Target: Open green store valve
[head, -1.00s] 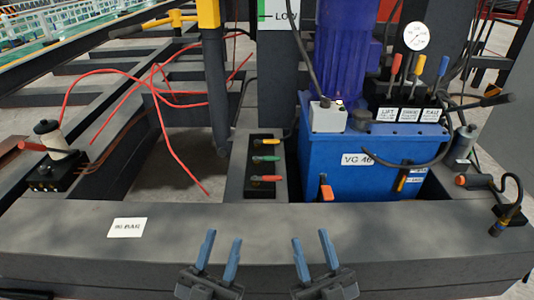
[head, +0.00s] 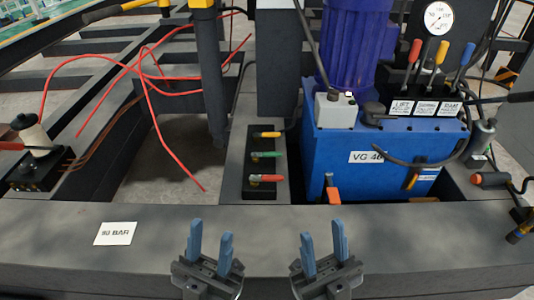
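The green valve handle (head: 265,155) is the middle one of three on a black valve block (head: 258,190). A yellow handle (head: 267,135) is behind it and a red-orange handle (head: 266,178) in front. All three levers point to the right. My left gripper (head: 211,245) is open and empty over the front beam, in front of and left of the block. My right gripper (head: 324,242) is open and empty over the same beam, in front of and right of the block. Neither touches a valve.
A blue power unit (head: 330,150) with a purple motor (head: 357,45) stands right of the block. Its levers, gauge (head: 439,18) and hoses rise there. The front beam (head: 170,230) carries a "90 BAR" label (head: 115,233).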

